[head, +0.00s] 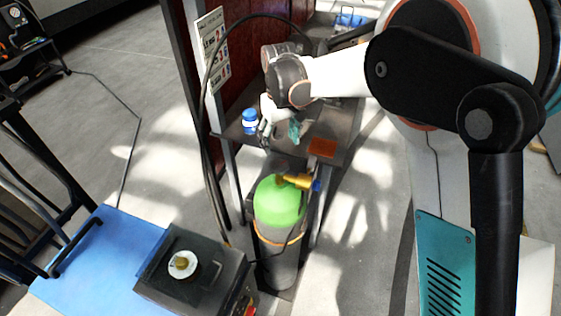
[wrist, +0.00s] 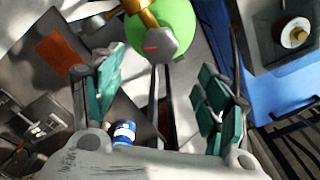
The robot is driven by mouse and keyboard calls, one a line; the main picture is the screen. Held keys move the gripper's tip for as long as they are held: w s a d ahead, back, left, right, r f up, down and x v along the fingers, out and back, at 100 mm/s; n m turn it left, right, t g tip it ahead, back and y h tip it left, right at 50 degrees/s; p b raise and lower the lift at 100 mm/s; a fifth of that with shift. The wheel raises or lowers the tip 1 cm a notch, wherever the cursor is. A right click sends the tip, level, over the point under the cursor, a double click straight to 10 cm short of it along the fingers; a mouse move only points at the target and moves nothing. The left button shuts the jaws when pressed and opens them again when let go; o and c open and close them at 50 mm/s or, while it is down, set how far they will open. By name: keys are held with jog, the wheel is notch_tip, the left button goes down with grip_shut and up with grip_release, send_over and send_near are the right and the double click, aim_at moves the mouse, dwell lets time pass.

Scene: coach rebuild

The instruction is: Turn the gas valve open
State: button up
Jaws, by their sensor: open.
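A gas cylinder with a green top (head: 278,203) and dark body stands on the floor beside a metal shelf stand. A brass valve (head: 295,181) sits on its top, with a small blue part at its right end. In the wrist view, the brass valve (wrist: 143,14) shows at the top edge over the green dome (wrist: 178,28). A grey faceted knob (wrist: 156,45) with a red mark is in front of it. My gripper (head: 280,130) is over the stand's shelf, above and behind the cylinder. In the wrist view, its teal-padded fingers (wrist: 160,92) are spread apart and empty, not touching the valve.
A blue-and-white container (head: 250,121) stands on the shelf (head: 325,128) beside my gripper, near an orange patch (head: 322,148). A black hose (head: 205,150) hangs along the stand's left post. A dark box (head: 195,265) on a blue surface (head: 105,262) stands front left.

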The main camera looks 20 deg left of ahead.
aim_at(280, 164)
notch_tip(280, 164, down, 10)
jog(key=shift+r+b, duration=0.15)
jog(key=shift+b, duration=0.3)
jog(key=c, duration=1.1)
